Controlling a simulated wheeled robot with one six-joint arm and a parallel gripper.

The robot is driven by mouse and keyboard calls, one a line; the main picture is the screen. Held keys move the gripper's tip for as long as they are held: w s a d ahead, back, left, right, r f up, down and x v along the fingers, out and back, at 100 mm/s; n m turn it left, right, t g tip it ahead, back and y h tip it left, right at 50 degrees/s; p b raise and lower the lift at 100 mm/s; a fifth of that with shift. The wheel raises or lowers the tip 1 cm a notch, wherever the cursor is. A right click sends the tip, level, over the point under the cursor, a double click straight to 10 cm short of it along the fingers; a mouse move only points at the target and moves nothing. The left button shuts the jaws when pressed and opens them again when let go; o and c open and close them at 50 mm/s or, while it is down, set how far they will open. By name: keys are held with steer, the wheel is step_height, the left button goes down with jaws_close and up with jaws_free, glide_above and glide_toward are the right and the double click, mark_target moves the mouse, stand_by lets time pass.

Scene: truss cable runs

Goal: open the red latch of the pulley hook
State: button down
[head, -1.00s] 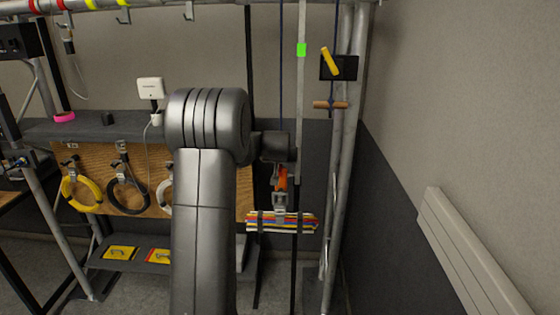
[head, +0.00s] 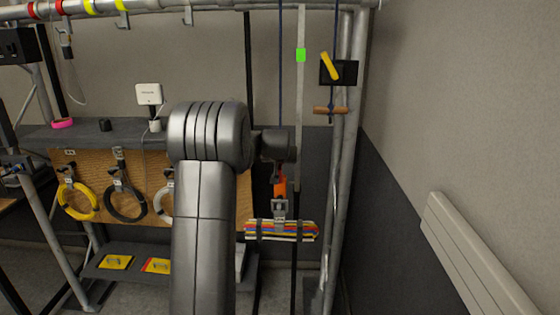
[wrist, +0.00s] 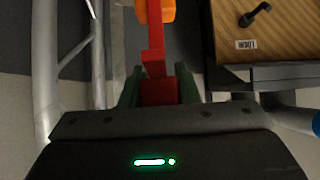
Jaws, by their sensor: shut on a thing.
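The pulley hook's orange body (head: 280,187) hangs below the dark end of my arm in the head view, with a grey hook part (head: 280,208) under it. The orange body also shows at the top of the wrist view (wrist: 158,10). The red latch (wrist: 153,62) runs down from it in the wrist view. My gripper (wrist: 159,88) is shut on the red latch, whose lower end sits between the two green fingers. I cannot tell whether the latch is open.
A bundle of coloured cables (head: 281,230) hangs under the hook. A blue rope (head: 281,70) runs up from it, beside a pale strip with a green mark (head: 301,55). Truss tubes (head: 340,180) stand close on the right. A wooden panel (head: 150,160) with cable coils is at left.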

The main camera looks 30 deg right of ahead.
steer(key=shift+f, duration=0.4)
stand_by(0.4)
steer(key=c, duration=1.5)
jaws_free()
steer(key=o, duration=0.4)
steer(key=shift+w+f, duration=0.1)
steer(key=shift+w, duration=0.05)
steer(key=shift+s+r, duration=0.2)
steer(key=shift+r, duration=0.15)
steer(key=b+v, duration=0.2)
steer(key=v, duration=1.1)
steer(key=shift+s+a+r+b, duration=0.15)
steer(key=shift+a+b, duration=0.05)
steer(key=shift+b, duration=0.2)
steer(key=shift+c, duration=0.3)
